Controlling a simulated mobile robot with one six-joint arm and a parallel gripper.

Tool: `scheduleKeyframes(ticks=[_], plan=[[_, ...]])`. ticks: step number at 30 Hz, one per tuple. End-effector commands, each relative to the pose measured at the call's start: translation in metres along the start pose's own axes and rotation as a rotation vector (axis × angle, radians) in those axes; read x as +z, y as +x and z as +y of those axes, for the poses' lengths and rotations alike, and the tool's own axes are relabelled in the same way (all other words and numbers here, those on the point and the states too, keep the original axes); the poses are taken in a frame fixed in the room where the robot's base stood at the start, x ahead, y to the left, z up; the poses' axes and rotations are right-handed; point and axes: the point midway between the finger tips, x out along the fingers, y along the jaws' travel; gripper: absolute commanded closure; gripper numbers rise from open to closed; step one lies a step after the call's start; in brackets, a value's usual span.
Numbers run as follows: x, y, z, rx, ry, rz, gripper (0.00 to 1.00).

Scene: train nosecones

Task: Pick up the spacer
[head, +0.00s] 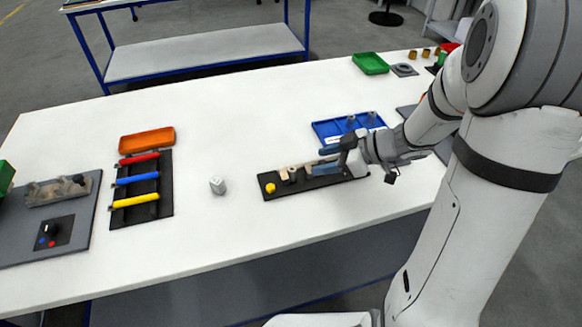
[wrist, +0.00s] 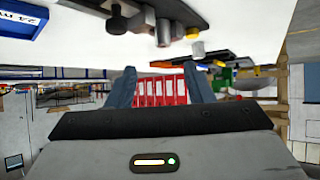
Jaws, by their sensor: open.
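My gripper (head: 323,160) is open above the black fixture board (head: 322,186), its fingers pointing left. In the wrist view my gripper (wrist: 160,86) has its two blue-grey fingers apart, with nothing held between them. I cannot tell for sure which part is the spacer. Small grey cylindrical parts (head: 350,121) stand in the blue tray (head: 318,130), just behind my gripper. A separate light grey piece (head: 217,186) stands upright on the table, left of the board. The wrist view shows a grey cylinder (wrist: 163,33) on the board at the top.
A yellow knob (head: 270,188) sits at the board's left end. A rack (head: 164,206) holds red, blue and yellow handled tools, with an orange tray (head: 147,140) behind. A green tray (head: 370,63) stands at the far right.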

Motion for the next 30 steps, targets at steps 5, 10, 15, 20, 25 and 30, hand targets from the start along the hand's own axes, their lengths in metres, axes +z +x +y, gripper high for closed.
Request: scheduleKeyframes(ticks=[5, 10, 15, 20, 25, 30], plan=[[0.003, 0.013, -0.009, -0.053, 0.005, 0.01, 0.53], [0.003, 0.033, -0.008, -0.051, 0.004, 0.009, 0.53], [0.004, 0.058, -0.004, -0.05, 0.005, 0.008, 0.53], [0.003, 0.076, -0.005, -0.047, 0.004, 0.008, 0.53], [0.003, 0.078, -0.004, -0.044, 0.005, 0.008, 0.53], [0.003, 0.078, -0.004, -0.044, 0.005, 0.008, 0.58]])
